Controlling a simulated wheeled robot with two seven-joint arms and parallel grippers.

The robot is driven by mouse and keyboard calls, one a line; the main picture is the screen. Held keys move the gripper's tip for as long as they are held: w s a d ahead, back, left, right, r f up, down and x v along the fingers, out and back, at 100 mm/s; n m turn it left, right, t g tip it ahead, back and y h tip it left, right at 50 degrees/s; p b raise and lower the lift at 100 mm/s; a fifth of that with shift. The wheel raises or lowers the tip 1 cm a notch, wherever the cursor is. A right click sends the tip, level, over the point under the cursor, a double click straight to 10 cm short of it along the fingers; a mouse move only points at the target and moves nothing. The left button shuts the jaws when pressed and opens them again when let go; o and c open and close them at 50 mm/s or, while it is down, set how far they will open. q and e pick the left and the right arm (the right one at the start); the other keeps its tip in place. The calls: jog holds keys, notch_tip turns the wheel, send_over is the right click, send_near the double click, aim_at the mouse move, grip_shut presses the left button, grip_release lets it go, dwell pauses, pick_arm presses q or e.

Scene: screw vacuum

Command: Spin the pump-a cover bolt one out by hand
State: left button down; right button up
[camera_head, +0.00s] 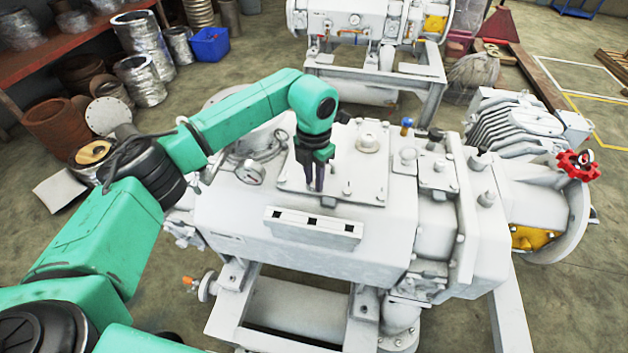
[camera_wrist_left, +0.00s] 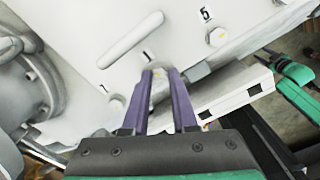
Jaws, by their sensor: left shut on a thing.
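The pump (camera_head: 230,215) is a large white machine filling the middle of the head view. Its flat cover plate (camera_head: 365,185) lies on top, and it also shows in the wrist view (camera_wrist_left: 90,65) with a raised handle. My left gripper (camera_head: 315,188) points down at the cover's near left part. In the wrist view its two purple fingers (camera_wrist_left: 160,73) are shut on cover bolt one (camera_wrist_left: 158,72), beside the label "1". The fingers hide most of that bolt, so I cannot tell how far it stands out.
Another cover bolt (camera_wrist_left: 217,37) sits by label "5", and one more (camera_wrist_left: 115,104) lies left of the fingers. A white tray with dark square holes (camera_head: 313,228) is on the pump's near side.

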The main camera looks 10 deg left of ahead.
pick_arm(q)
jog(key=n+b, duration=0.1)
jog(key=n, duration=0.4)
jog(key=shift+n, duration=0.3)
jog(key=n+b, duration=0.1)
jog(key=n, duration=0.5)
jog(key=n+b, duration=0.1)
jog(key=n, duration=0.5)
jog(key=shift+f+n, duration=0.1)
jog(key=shift+n, duration=0.2)
jog(key=n, duration=0.5)
jog(key=shift+s+n, duration=0.1)
jog(key=shift+n, duration=0.2)
jog(key=shift+f, duration=0.1)
jog(key=c, duration=0.7)
grip_release()
jog(key=shift+s, duration=0.1)
jog(key=shift+w, duration=0.2)
jog(key=shift+r, duration=0.2)
